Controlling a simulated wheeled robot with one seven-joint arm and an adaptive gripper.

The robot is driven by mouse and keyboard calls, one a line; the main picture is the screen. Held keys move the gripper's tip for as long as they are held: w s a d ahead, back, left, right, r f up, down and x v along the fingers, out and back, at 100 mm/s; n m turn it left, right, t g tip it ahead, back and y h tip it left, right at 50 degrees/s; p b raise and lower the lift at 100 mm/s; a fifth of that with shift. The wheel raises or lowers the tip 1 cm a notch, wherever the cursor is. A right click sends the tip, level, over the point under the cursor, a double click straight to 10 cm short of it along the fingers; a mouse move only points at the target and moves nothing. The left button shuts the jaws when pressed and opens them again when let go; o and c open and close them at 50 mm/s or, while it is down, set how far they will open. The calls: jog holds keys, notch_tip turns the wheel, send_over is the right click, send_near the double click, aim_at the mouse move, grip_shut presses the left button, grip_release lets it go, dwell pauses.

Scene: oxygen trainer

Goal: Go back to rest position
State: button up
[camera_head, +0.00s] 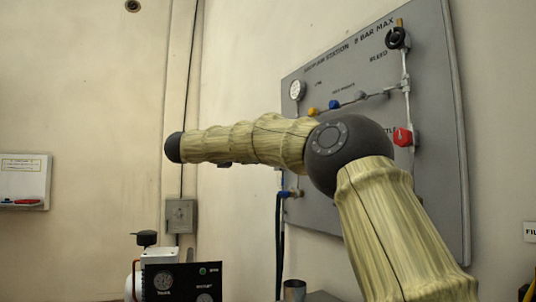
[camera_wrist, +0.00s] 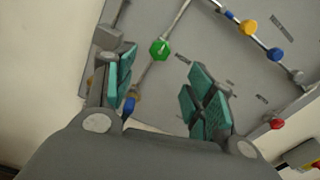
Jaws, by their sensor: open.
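My gripper (camera_wrist: 160,78) is open in the wrist view, with its teal-padded fingers apart and nothing between them. The grey wall panel (camera_wrist: 215,50) lies beyond the fingers. A green hexagonal knob (camera_wrist: 159,48) on a pipe shows past the gap between the fingers. A blue handle (camera_wrist: 129,106) shows close beside the left finger; I cannot tell whether they touch. In the head view my arm reaches across the front of the panel (camera_head: 446,190) with a bent elbow, and my gripper cannot be made out there.
The panel carries a gauge (camera_head: 297,90), a black bleed knob (camera_head: 398,39) and a red knob (camera_head: 402,137). A black instrument box (camera_head: 182,283) and a metal cup (camera_head: 294,290) stand low in front. The wall left of my arm is mostly clear.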

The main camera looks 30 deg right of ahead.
jog(key=shift+a, duration=0.5)
